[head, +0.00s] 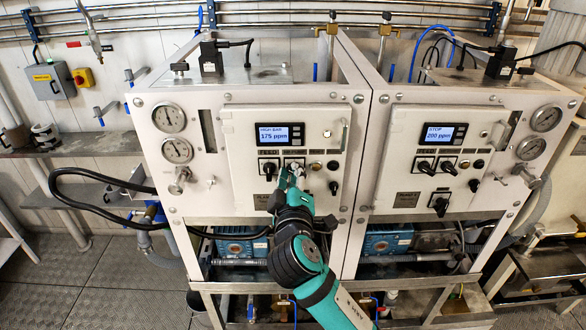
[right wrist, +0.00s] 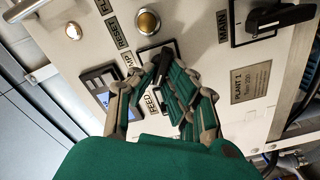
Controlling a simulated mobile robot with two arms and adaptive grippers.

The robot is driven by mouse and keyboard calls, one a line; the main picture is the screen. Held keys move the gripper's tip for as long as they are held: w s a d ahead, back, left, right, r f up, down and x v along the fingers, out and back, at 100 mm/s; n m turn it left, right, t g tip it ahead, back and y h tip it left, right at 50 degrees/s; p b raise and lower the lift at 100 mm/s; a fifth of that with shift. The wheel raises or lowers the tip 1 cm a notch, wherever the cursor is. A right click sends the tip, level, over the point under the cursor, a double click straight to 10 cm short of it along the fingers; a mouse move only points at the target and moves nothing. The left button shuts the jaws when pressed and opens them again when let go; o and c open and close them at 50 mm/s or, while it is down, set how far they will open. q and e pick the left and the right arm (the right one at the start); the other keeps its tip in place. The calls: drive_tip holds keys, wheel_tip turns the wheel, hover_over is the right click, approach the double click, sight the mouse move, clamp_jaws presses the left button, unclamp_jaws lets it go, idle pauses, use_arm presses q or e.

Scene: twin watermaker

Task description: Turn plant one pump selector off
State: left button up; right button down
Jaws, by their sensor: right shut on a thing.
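The plant one panel (head: 237,175) is the left white cabinet front, with a lit display (head: 280,135) that reads 175 ppm. My right gripper (head: 290,176) reaches up to its switch row and covers part of it. In the right wrist view the fingers (right wrist: 167,82) are shut around a black selector knob, the pump selector (right wrist: 165,62), beside a partly hidden label ending in "MP". The fingers hide much of the knob, so I cannot tell its exact setting. My left gripper is not in view.
The FEED selector (head: 269,168) is just left of my gripper. The MAIN selector (right wrist: 275,17) and PLANT 1 plate (right wrist: 250,83) are close by in the wrist view. A similar plant two panel (head: 395,180) stands to the right. A black hose (head: 75,190) loops at the left.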

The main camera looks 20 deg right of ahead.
drive_tip(key=shift+r+n+p, duration=0.1)
drive_tip(key=shift+n+p, duration=0.2)
drive_tip(key=shift+n, duration=0.3)
drive_tip(key=c, duration=1.4)
unclamp_jaws()
drive_tip(key=shift+o, duration=0.2)
drive_tip(key=v, duration=1.2)
